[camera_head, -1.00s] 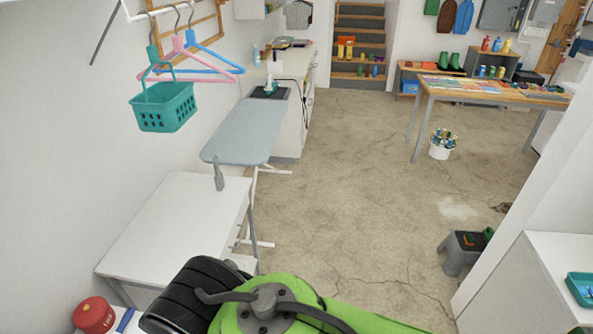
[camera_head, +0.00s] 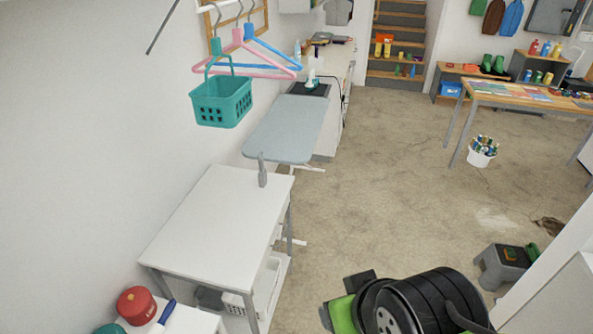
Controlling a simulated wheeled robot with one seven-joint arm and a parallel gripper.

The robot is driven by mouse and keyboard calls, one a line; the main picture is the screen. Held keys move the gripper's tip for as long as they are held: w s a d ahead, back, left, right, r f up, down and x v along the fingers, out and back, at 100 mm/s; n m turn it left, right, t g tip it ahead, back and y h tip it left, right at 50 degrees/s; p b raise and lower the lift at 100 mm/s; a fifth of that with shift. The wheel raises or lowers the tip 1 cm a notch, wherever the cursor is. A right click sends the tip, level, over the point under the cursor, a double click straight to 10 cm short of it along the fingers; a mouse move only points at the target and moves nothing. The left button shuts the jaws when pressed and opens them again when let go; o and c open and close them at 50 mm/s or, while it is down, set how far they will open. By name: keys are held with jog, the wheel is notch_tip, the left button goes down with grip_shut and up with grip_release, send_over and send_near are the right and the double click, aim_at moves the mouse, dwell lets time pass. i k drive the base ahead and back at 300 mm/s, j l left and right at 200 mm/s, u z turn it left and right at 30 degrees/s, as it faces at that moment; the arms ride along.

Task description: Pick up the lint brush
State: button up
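I cannot say for certain which thing is the lint brush. A slim grey upright object (camera_head: 262,170) shows at the far edge of the white table (camera_head: 215,215), near the tip of the ironing board. A long blue object (camera_head: 166,312) lies on a white surface at the bottom left, beside a red rounded container (camera_head: 137,305); it is too small to identify. My green and black arm shows at the bottom right of centre, apart from both objects. My gripper is not in view.
The ironing board (camera_head: 290,130) stands beyond the table. A teal basket (camera_head: 222,101) hangs at the left wall with hangers. A white basket (camera_head: 268,287) is under the table. A grey step stool (camera_head: 500,268) and a white bucket (camera_head: 481,154) stand right. The middle floor is clear.

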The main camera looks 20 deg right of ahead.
aim_at(262, 176)
jog(key=i+l+u, duration=0.5)
jog(key=u, duration=0.15)
jog(key=i+l+u, duration=0.4)
jog(key=l+u, duration=0.25)
jog(key=i+l+u, duration=0.1)
jog(key=l+u, duration=0.2)
jog(key=l, duration=0.2)
jog(key=i+l+u, duration=0.1)
jog(key=l+u, duration=0.2)
jog(key=l, duration=0.15)
